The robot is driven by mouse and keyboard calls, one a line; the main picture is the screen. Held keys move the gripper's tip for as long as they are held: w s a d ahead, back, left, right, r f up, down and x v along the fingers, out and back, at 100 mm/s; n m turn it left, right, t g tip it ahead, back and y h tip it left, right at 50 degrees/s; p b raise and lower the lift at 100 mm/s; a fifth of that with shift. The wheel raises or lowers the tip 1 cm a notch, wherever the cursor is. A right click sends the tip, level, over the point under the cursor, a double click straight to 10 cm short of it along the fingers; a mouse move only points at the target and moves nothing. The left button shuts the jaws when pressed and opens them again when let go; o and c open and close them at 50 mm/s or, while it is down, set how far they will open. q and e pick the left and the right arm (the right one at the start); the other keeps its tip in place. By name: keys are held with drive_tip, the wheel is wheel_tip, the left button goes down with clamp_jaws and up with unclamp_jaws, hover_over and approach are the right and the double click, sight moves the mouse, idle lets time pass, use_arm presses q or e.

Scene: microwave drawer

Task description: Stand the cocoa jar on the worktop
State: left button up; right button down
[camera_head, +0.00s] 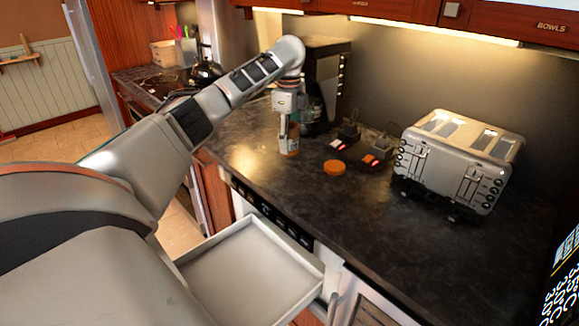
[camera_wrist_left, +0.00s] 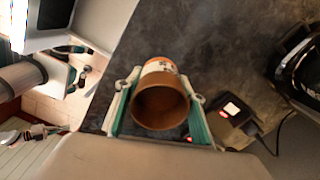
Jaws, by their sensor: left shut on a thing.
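The cocoa jar (camera_head: 292,147) is a small brown-orange jar with a pale label, over the left part of the dark worktop (camera_head: 330,210). My left gripper (camera_head: 288,135) points down and is shut on the jar. In the left wrist view the jar (camera_wrist_left: 160,72) sits between both fingers of the left gripper (camera_wrist_left: 160,107), its round brown mouth open towards the camera. The jar looks upright. I cannot tell whether its base touches the worktop. My right gripper is not in view.
An orange lid (camera_head: 335,167) lies on the worktop right of the jar. Small dark devices with red parts (camera_head: 372,160), a toaster (camera_head: 460,160) and a black coffee machine (camera_head: 325,75) stand behind. An open drawer (camera_head: 250,268) juts out below. The front worktop is clear.

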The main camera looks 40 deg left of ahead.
use_arm(q)
wheel_tip(320, 180, down, 9)
drive_tip(key=shift+f, duration=0.2)
idle(0.3)
drive_tip(key=shift+f, duration=0.1)
drive_tip(key=o, duration=1.2)
drive_tip(key=shift+o, duration=0.2)
wheel_tip(320, 180, up, 12)
drive_tip(key=shift+r, duration=0.1)
